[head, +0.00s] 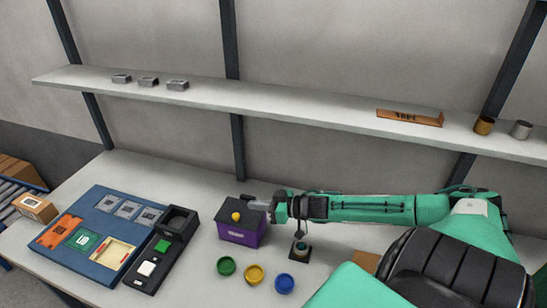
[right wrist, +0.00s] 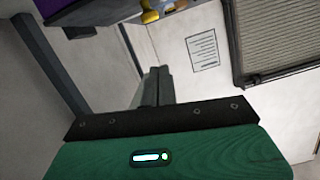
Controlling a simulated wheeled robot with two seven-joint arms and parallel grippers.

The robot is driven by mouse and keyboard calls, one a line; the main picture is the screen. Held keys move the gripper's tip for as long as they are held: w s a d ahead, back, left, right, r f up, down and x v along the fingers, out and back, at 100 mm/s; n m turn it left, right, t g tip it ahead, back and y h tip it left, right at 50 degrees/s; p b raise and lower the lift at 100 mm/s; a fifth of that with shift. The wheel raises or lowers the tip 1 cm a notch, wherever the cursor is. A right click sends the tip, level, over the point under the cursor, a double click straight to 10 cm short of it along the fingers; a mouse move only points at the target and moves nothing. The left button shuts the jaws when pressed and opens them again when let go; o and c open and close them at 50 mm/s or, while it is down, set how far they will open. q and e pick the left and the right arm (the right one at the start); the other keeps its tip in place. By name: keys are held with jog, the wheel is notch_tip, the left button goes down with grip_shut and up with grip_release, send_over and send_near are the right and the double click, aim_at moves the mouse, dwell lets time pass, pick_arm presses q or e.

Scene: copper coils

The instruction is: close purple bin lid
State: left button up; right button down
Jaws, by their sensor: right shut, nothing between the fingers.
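The purple bin (head: 238,234) stands on the table near the middle of the head view. Its dark lid (head: 229,207) slopes over the top, with a yellow knob (head: 236,216) at the front. I cannot tell whether the lid is fully down. My right gripper (head: 257,204) is shut and empty at the bin's upper right, close to the lid; whether it touches is unclear. In the right wrist view its fingers (right wrist: 155,85) are together, and part of the purple bin (right wrist: 55,8) shows at the upper left. My left gripper is out of view.
Green (head: 226,266), yellow (head: 254,274) and blue (head: 284,283) round cups sit in front of the bin. A small dark stand (head: 299,256) is below my right forearm. A blue board (head: 75,252) and black tray (head: 150,282) lie left. A shelf (head: 290,108) runs above.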

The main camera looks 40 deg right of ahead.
jog(key=shift+v, duration=2.65)
